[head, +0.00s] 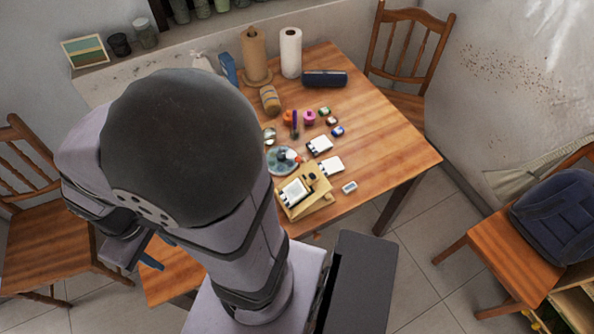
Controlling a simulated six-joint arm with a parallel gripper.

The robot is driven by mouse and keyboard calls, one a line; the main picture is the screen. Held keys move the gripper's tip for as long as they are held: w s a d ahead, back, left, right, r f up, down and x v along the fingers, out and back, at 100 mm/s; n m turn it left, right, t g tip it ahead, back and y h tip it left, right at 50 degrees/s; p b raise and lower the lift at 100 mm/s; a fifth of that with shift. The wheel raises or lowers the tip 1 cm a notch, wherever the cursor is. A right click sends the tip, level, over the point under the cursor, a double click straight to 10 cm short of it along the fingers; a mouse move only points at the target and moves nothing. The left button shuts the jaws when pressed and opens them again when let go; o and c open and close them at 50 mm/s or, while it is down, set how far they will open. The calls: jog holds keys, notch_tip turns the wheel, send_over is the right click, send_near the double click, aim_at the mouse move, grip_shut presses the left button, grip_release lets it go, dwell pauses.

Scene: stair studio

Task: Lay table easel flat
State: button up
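The table easel (318,203) is a small light-wood stand near the table's front edge, right of my arm. A white pad or small canvas (293,192) rests on its face. The easel looks tilted, but how steeply its panel is raised is hard to tell from above. My gripper (143,256) is at the left, by the table's left front part, well away from the easel. My own arm covers most of it, and whether its fingers are open or shut does not show.
The wooden table (385,150) also holds a round palette (281,160), white pads (330,166), small paint pots (309,117), an eraser-like block (349,187), paper rolls (290,53) and a dark blue case (324,79). The table's right side is clear. Chairs stand around it.

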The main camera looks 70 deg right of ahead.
jog(key=s+d+f+m+g+y+b, duration=0.1)
jog(key=s+d+f+m, duration=0.2)
jog(key=d+f, duration=0.15)
jog(key=s+d+f+m+g+b, duration=0.1)
jog(key=s+d+f+m+b, duration=0.15)
jog(key=d, duration=0.25)
jog(key=n+g+h+b, duration=0.1)
jog(key=n+g+b, duration=0.1)
jog(key=n, duration=0.3)
send_near(297, 158)
jog(key=shift+d+f+n+g, duration=0.1)
jog(key=shift+f+n+g, duration=0.2)
jog(key=shift+f+n, duration=0.2)
jog(key=shift+p+x, duration=1.4)
jog(key=shift+x, duration=2.25)
jog(key=shift+w, duration=0.1)
grip_shut()
